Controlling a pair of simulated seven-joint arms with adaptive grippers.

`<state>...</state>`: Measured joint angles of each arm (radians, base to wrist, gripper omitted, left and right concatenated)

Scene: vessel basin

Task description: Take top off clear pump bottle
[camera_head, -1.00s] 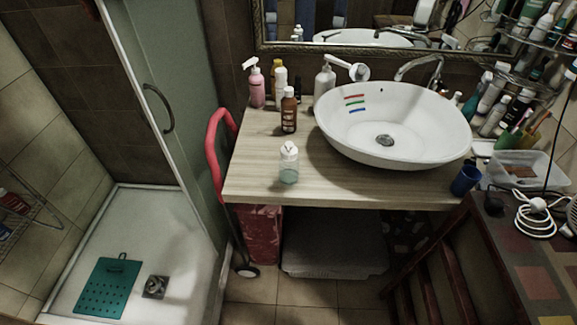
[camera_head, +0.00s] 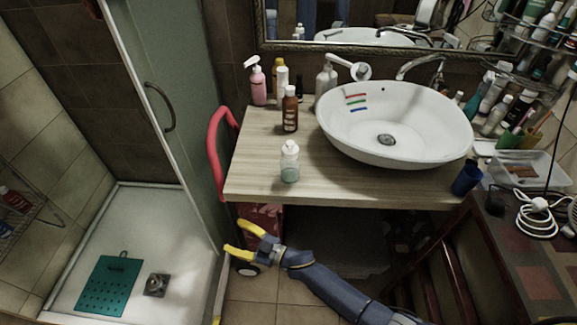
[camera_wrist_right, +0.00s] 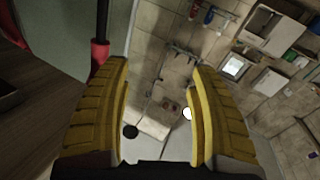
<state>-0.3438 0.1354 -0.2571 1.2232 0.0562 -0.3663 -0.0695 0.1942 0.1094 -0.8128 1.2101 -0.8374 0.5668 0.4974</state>
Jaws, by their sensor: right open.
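The clear pump bottle (camera_head: 290,172) stands upright near the front edge of the wooden counter. Its white top (camera_head: 291,147) is on it. My right gripper (camera_head: 235,238) is below and in front of the counter, left of the bottle and apart from it. Its yellow fingers are spread and empty in the right wrist view (camera_wrist_right: 160,115). The bottle does not show in that view. A small yellow sliver at the bottom edge of the head view may be a tip of my left gripper; its opening is hidden.
A brown bottle (camera_head: 290,109), a pink pump bottle (camera_head: 258,86) and other bottles stand behind. The white basin (camera_head: 395,150) is to the right. The red cart handle (camera_head: 213,150) rises beside the counter's left edge. Counter space around the clear bottle is free.

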